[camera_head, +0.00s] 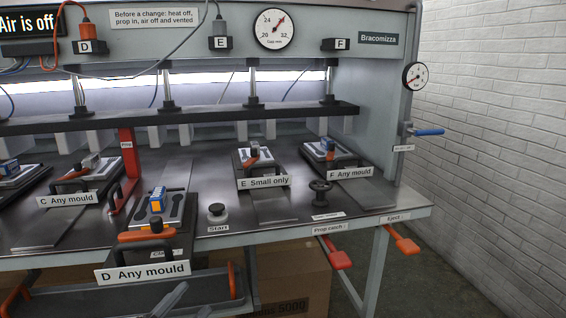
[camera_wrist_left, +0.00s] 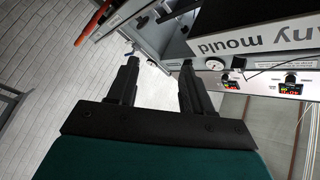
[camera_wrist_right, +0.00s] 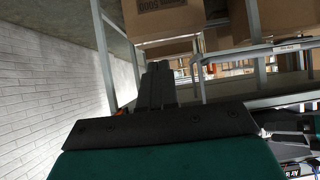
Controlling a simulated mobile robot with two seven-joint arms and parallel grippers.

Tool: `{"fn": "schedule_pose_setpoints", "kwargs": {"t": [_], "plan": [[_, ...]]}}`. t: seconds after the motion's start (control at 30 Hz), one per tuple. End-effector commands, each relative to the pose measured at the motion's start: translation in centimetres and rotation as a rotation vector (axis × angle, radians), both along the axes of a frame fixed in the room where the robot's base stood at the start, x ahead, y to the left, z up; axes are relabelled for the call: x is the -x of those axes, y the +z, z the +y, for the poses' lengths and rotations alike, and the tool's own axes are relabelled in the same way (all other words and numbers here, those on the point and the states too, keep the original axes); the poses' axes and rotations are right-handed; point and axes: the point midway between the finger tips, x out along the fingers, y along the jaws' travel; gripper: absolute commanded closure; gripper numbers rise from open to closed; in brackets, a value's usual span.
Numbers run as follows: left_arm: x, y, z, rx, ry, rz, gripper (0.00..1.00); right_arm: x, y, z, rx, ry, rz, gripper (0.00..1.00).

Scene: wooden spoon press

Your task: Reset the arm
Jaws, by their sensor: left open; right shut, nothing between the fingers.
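My left gripper (camera_head: 186,304) shows at the bottom edge of the head view, in front of the drawn-out mould D (camera_head: 150,271). In the left wrist view the left gripper (camera_wrist_left: 160,68) has its two fingers apart, with nothing between them. My right gripper (camera_wrist_right: 159,75) shows in the right wrist view with its fingers together and empty. It is low, with the bench frame and cardboard boxes beyond it. It is not clearly seen in the head view. Mould D has an orange-topped handle (camera_head: 146,236) and a blue and orange block (camera_head: 157,199) on its plate.
The press bench (camera_head: 300,222) holds moulds C (camera_head: 70,199), E (camera_head: 264,183) and F (camera_head: 350,172). A red prop (camera_head: 128,158) stands between C and D. Orange levers (camera_head: 340,262) stick out at the front right. A cardboard box (camera_head: 300,285) sits below. Floor at right is clear.

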Motion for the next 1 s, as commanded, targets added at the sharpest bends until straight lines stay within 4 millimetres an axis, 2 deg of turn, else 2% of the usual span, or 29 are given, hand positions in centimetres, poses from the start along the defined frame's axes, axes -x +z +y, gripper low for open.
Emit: {"fn": "schedule_pose_setpoints", "kwargs": {"t": [0.03,0.1,0.2,0.37,0.4,0.43,0.6,0.8,1.0], "plan": [[1.5,-4.4,0.0,0.117,0.060,0.171,0.50,-0.1,-0.7,0.2,-0.001,0.004,-0.003,1.00],[3.5,-8.8,0.1,0.248,0.135,0.376,0.50,-0.3,-0.9,0.4,-0.005,0.010,-0.005,1.00],[6.9,-14.1,-0.2,0.402,0.227,0.630,0.50,-0.5,-1.2,0.7,-0.009,0.015,-0.010,1.00],[13.3,-20.7,-1.5,0.609,0.359,0.982,0.50,-0.8,-1.4,0.9,-0.013,0.018,-0.015,1.00],[14.0,-20.0,-1.5,0.632,0.376,1.018,0.50,-0.9,0.0,0.9,-0.014,0.020,-0.015,1.00],[13.7,-18.5,-1.1,0.620,0.376,1.002,0.50,-0.8,1.3,0.9,-0.011,0.019,-0.012,1.00],[14.1,-15.6,-0.1,0.604,0.397,0.991,0.50,-0.9,5.3,0.1,-0.001,0.004,-0.039,1.00],[14.6,-13.0,0.9,0.590,0.419,0.980,0.50,0.5,6.5,-1.5,0.029,-0.023,-0.008,1.00],[14.9,-12.4,1.4,0.584,0.429,0.974,0.50,1.0,6.8,-2.1,0.035,-0.038,-0.004,1.00]]}}
